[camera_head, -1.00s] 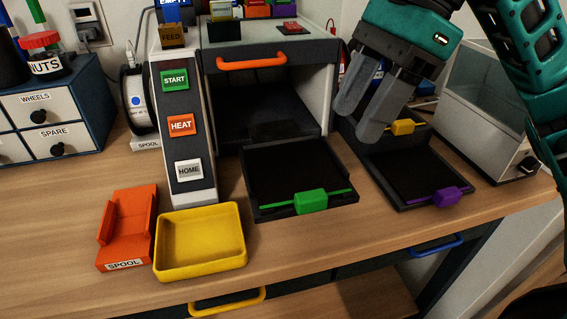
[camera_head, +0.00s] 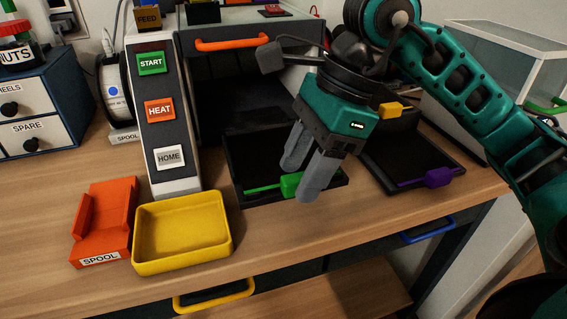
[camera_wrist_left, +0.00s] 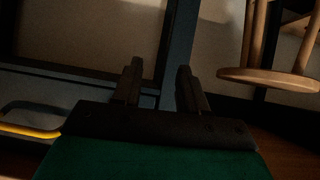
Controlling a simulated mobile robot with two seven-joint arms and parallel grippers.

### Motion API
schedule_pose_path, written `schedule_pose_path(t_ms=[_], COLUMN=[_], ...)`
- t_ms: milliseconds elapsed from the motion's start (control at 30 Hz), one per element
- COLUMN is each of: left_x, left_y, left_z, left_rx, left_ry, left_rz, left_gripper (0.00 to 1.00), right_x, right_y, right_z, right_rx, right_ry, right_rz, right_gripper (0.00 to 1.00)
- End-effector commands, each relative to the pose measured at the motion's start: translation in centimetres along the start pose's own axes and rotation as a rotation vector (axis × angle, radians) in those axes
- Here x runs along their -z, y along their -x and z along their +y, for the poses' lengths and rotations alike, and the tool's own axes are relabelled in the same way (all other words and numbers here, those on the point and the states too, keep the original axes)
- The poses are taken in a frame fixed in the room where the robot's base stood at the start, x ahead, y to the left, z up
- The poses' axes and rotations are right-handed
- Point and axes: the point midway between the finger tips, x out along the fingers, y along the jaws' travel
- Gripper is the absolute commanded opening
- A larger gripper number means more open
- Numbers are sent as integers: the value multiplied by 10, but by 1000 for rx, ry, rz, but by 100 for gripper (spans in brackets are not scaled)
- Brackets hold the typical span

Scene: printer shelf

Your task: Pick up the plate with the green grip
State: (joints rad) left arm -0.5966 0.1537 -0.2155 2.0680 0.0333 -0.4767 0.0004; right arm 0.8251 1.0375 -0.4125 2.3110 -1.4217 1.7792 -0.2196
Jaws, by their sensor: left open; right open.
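The plate with the green grip is a dark square plate (camera_head: 246,164) in the head view, lying in front of the printer opening. Its green grip (camera_head: 289,185) is at its front edge, partly covered by my right gripper. My right gripper (camera_head: 303,178) is open and empty, pointing down, with its fingers over the front right part of the plate near the grip. I cannot tell whether the fingers touch it. My left gripper (camera_wrist_left: 156,85) is open and empty in the left wrist view, low near the furniture; it is out of the head view.
A dark plate with a purple grip (camera_head: 438,177) lies to the right, with a yellow grip (camera_head: 390,110) behind it. A yellow tray (camera_head: 181,256) and orange spool holder (camera_head: 108,215) stand at left. The front wood right of the tray is clear.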

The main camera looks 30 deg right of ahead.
Motion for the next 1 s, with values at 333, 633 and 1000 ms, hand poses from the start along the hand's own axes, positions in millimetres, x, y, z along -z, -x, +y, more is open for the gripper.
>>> schedule_pose_path(t_ms=[333, 633, 1000], left_x=[4, 4, 4], left_y=[-2, -2, -2], left_z=[-1, 0, 0], left_rx=[1, 2, 2], left_ry=[-1, 4, 5], left_rz=[8, 10, 8], left_gripper=[43, 43, 43], right_x=[0, 0, 0], right_y=[-2, -1, -1], right_z=[0, 0, 0], right_rx=[0, 0, 1], right_ry=[0, 0, 0], right_rz=[0, 0, 0], right_gripper=[44, 15, 0])
